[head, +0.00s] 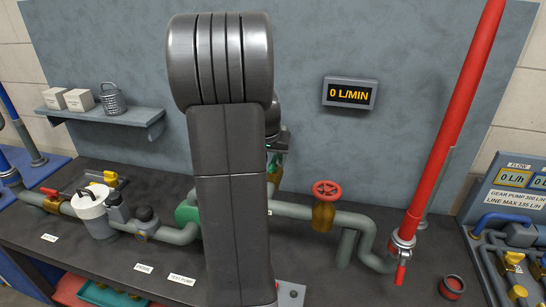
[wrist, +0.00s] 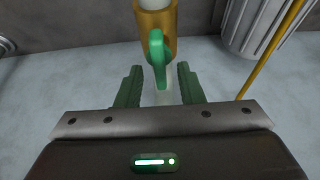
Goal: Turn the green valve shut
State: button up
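The green valve handle (wrist: 157,60) shows in the wrist view as a lever in front of a brass-coloured valve body (wrist: 157,25) on a pale pipe. My gripper (wrist: 159,80) is open, with one green finger on each side of the handle's lower end. A gap shows on both sides; I cannot tell how far the fingertips reach along the handle. In the head view my arm hides most of the valve and gripper. Only bits of green and brass (head: 276,178) show at the arm's right edge. A flow display (head: 349,93) on the back panel reads 0 L/MIN.
A red handwheel (head: 326,189) stands on the pipe to the right, near a tall red hose or pole (head: 455,110). A white canister (head: 92,209) and a yellow-handled valve (head: 110,178) are at left. A shelf (head: 130,116) holds small boxes. A yellow rod (wrist: 272,45) rises right of the handle.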

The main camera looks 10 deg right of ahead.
jog(key=shift+f, duration=0.3)
jog(key=shift+c, duration=0.4)
grip_shut()
